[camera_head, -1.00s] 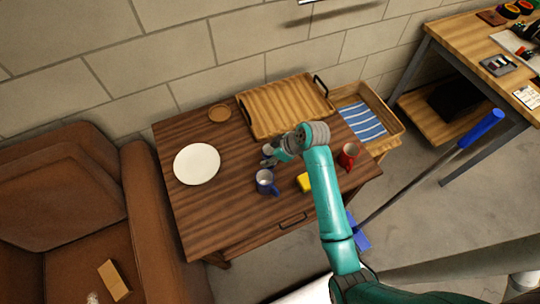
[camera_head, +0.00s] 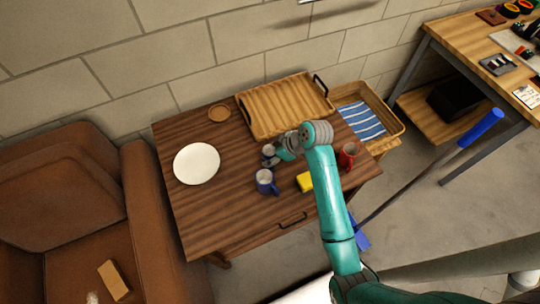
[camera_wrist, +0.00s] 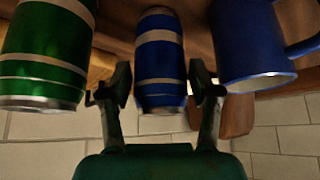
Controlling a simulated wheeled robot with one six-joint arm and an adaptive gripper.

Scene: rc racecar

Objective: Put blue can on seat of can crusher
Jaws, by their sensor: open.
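A blue can (camera_wrist: 160,60) with silver bands stands between the two fingers of my gripper (camera_wrist: 161,85) in the wrist view, which looks upside down. The fingers are open on either side of it, and I cannot tell if either touches it. In the head view the can (camera_head: 268,151) is a small blue shape beside my gripper (camera_head: 274,160), partly hidden. A green can (camera_wrist: 45,55) is left of it in the wrist view. A can crusher is not recognisable in these views.
A blue mug (camera_wrist: 245,45) is close to the gripper; it also shows in the head view (camera_head: 265,182). The dark wooden table (camera_head: 225,225) also holds a yellow block (camera_head: 304,182), a red mug (camera_head: 347,154), a white plate (camera_head: 197,163) and a wooden tray (camera_head: 285,104).

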